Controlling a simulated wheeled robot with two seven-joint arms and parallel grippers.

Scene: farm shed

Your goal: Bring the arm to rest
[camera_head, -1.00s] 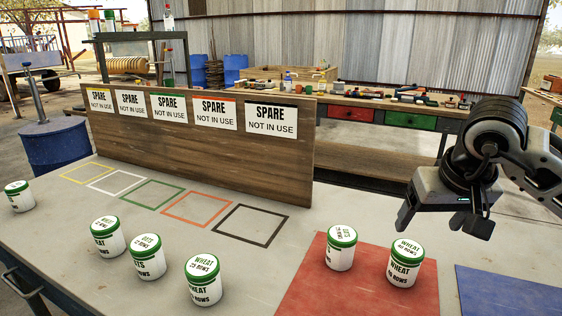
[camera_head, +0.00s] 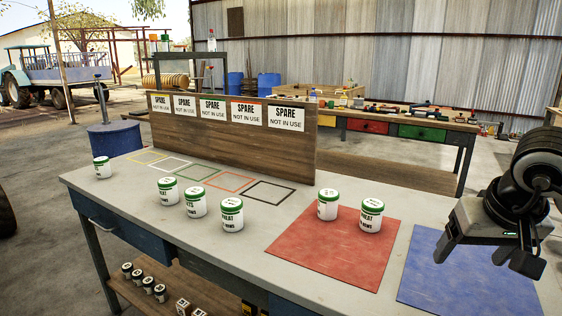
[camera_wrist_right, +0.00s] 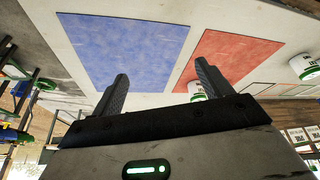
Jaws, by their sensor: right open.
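My right gripper (camera_head: 487,254) is open and empty at the right of the head view, in the air above the table near the blue mat. In the right wrist view its two fingers (camera_wrist_right: 163,85) stand apart with nothing between them, the blue mat and red mat in front of them. My left gripper does not show. White jars with green lids stand on the table. Two jars, a left one (camera_head: 328,204) and a right one (camera_head: 371,215), stand on the red mat (camera_head: 325,262).
The table (camera_head: 180,210) holds several more jars, one (camera_head: 232,214) near the coloured outlines. A wooden board (camera_head: 230,146) with "SPARE NOT IN USE" signs stands behind them. The blue mat (camera_head: 455,275) is bare. Small jars (camera_head: 148,285) sit on the shelf below. A workbench (camera_head: 420,131) stands behind.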

